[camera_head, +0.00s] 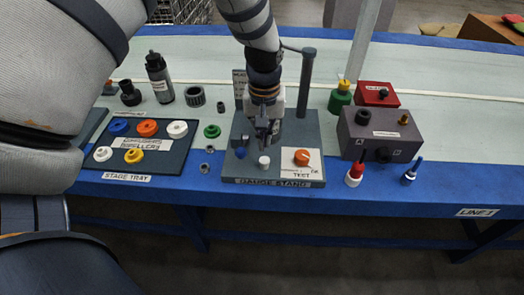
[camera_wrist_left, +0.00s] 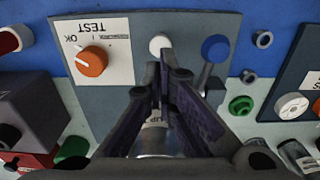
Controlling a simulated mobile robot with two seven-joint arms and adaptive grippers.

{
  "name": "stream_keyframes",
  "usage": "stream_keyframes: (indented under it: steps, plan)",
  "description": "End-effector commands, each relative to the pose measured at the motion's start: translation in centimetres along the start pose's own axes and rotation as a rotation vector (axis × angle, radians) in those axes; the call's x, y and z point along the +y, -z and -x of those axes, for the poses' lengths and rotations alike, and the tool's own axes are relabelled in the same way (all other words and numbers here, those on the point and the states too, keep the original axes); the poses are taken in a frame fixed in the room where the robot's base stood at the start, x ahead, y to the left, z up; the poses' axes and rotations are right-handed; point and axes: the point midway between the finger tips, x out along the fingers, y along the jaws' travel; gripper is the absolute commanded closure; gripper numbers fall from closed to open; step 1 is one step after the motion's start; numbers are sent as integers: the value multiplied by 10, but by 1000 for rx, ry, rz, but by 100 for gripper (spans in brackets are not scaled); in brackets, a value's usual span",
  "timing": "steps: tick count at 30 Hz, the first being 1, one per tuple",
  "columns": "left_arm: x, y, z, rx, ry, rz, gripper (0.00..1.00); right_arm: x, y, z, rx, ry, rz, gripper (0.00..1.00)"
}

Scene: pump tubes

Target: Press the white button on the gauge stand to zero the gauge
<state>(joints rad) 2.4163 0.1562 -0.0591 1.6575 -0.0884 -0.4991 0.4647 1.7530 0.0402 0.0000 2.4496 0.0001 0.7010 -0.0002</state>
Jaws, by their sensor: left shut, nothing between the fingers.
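The gauge stand (camera_head: 305,128) is a dark grey plate with a post, at the front middle of the table in the head view. Its white button (camera_head: 264,162) is near the front edge, between a blue-tipped lever (camera_head: 240,153) and an orange knob (camera_head: 302,157) on a white TEST panel. My left gripper (camera_head: 266,143) is shut and empty, fingers pointing down, just behind and above the button. In the left wrist view the white button (camera_wrist_left: 158,42) shows just beyond the closed fingertips (camera_wrist_left: 166,68), with a small apparent gap. The gauge is mostly hidden by my arm.
A stage tray (camera_head: 100,166) with coloured rings lies left of the stand, with a green ring (camera_head: 212,131) and small nuts between. A grey box (camera_head: 380,135), a red box (camera_head: 376,94) and red and blue plugs stand to the right. The stand's post (camera_head: 307,85) rises behind.

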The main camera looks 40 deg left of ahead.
Motion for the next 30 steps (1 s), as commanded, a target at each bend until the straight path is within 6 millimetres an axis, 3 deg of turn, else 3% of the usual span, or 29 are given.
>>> stream_keyframes:
  steps: [6, 10, 30]
  plan:
    - [0, 1, 46, -2, 3, 1, 100, 0, 2, 5, 13, 1, 0, 60]
    - [0, 1, 63, -4, 4, 1, 100, 0, 3, 7, 19, 1, 0, 60]
    - [0, 1, 70, -5, 4, 1, 100, 0, 4, 8, 21, 1, 0, 60]
